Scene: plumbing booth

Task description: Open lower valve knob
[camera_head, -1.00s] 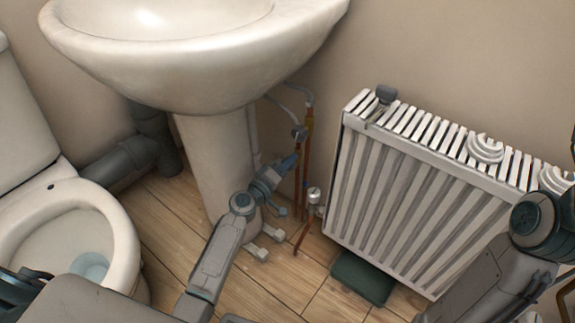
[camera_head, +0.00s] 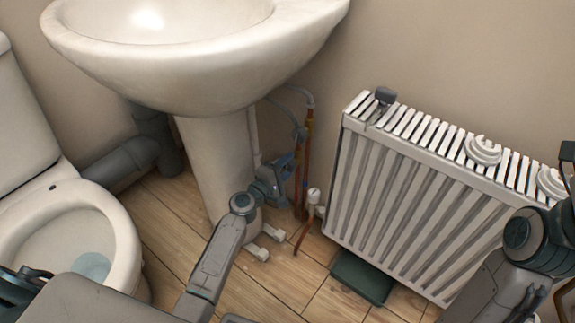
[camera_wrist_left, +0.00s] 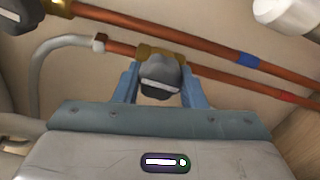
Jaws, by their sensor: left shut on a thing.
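In the left wrist view, the dark grey valve knob (camera_wrist_left: 160,82) sits on a brass valve body (camera_wrist_left: 150,52) on a copper pipe (camera_wrist_left: 215,76). My left gripper (camera_wrist_left: 160,88) has its blue fingers on both sides of this knob and is shut on it. In the head view, the left gripper (camera_head: 284,168) is beside the copper pipes (camera_head: 307,150), right of the sink pedestal. The held knob is hidden there by the gripper. Another dark knob (camera_wrist_left: 18,12) is partly visible at the wrist view's top left. My right arm shows, but its gripper does not.
The sink (camera_head: 190,65) overhangs the pipes and its pedestal (camera_head: 213,165) stands close to my left gripper. The radiator (camera_head: 400,195) is to the right, with a white-capped valve (camera_head: 314,197) at its near side. The toilet (camera_head: 115,225) is at left. Some floor (camera_head: 270,285) is clear.

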